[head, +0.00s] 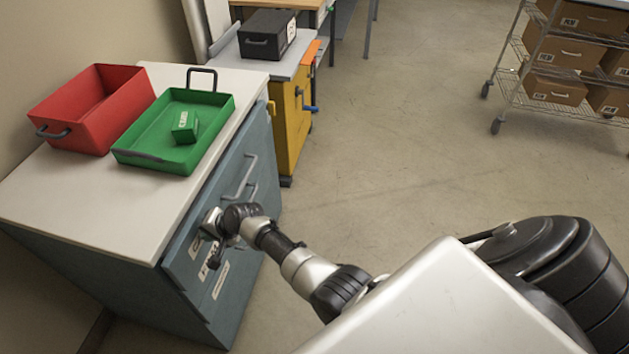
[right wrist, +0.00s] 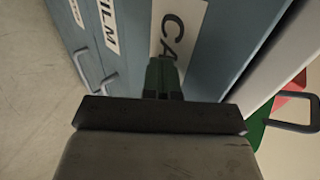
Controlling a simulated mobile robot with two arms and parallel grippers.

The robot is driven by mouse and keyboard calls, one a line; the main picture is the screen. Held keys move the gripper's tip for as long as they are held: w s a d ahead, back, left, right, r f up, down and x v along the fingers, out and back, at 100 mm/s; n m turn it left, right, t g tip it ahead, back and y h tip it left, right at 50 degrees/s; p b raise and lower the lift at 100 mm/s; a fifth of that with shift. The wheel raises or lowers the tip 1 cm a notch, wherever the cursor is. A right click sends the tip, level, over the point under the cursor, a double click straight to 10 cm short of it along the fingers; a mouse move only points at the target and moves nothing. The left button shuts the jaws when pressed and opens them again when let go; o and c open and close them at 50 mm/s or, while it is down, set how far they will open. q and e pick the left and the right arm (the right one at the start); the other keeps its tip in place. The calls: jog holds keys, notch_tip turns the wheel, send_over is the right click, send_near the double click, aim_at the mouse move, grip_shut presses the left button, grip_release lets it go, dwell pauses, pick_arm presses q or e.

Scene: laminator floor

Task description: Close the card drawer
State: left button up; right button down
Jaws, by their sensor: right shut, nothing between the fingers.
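The card drawer (head: 182,258) is the top drawer of the blue-grey cabinet (head: 110,285). Its front stands slightly out past the worktop edge in the head view. In the right wrist view its front (right wrist: 225,55) carries a label (right wrist: 176,32) reading "CA", the rest hidden. My right gripper (head: 208,226) is shut and empty, at the labelled part of the drawer front. Its fingertips (right wrist: 163,72) point at the label in the wrist view; I cannot tell whether they touch it. My left gripper is not in view.
A red bin (head: 90,105) and a green tray (head: 150,130) holding a green box (head: 185,126) stand on the worktop (head: 110,205). A yellow cabinet (head: 288,125) stands beyond. A wire cart (head: 510,100) with boxes is at the back right. The middle floor is clear.

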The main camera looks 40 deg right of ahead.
jog(key=shift+w+a+r, duration=0.15)
jog(key=shift+w+a, duration=0.6)
jog(key=shift+w, duration=0.15)
jog(key=shift+w+r, duration=0.1)
jog(key=shift+r, duration=0.1)
